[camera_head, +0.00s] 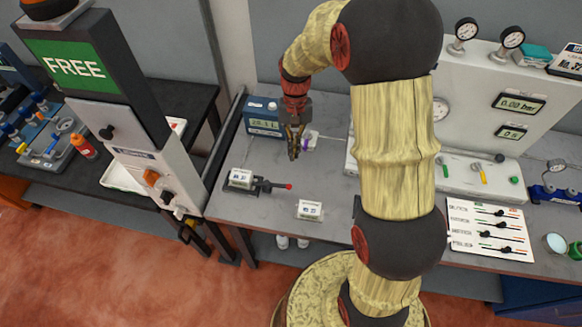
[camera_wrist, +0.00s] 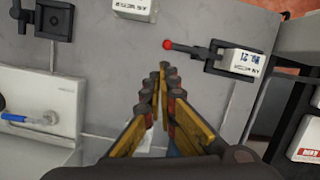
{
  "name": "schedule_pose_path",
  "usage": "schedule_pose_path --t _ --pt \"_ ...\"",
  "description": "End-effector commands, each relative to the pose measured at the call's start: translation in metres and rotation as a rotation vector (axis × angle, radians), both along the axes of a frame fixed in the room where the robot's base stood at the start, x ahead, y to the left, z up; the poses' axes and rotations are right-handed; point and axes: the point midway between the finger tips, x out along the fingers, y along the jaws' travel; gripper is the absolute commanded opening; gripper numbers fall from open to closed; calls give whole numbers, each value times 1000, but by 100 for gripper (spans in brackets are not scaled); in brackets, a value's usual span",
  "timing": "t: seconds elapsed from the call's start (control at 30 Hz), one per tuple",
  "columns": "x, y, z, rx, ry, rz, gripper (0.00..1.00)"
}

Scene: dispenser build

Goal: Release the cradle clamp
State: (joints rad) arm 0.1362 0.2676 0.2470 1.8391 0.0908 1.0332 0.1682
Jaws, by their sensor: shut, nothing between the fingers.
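The cradle clamp (camera_head: 262,185) is a dark fixture on the grey bench, with a lever ending in a red knob (camera_head: 289,186) that points right in the head view. A white labelled block (camera_head: 240,178) sits in its left end. In the wrist view the clamp (camera_wrist: 215,53), its red knob (camera_wrist: 167,44) and the block (camera_wrist: 243,63) show at the upper right. My gripper (camera_head: 294,152) is shut and empty above the bench, behind the knob in the head view and apart from it. Its fingertips also show in the wrist view (camera_wrist: 160,82).
A second white block (camera_head: 310,209) lies near the bench's front edge. A blue display unit (camera_head: 263,117) stands behind my gripper. A white gauge panel (camera_head: 470,95) is at right, and a FREE sign post (camera_head: 75,65) is at left. Bare bench surrounds the clamp's front.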

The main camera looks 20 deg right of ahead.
Motion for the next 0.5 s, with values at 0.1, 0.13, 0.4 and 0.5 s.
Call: schedule_pose_path --t 0.1,0.13,0.4,0.5 --pt "23 -1 -16 8 37 -59 0" --pt "29 -1 -18 8 42 -75 0" --pt "51 3 -1 3 49 -189 0" --pt "50 3 -1 0 51 -200 0"
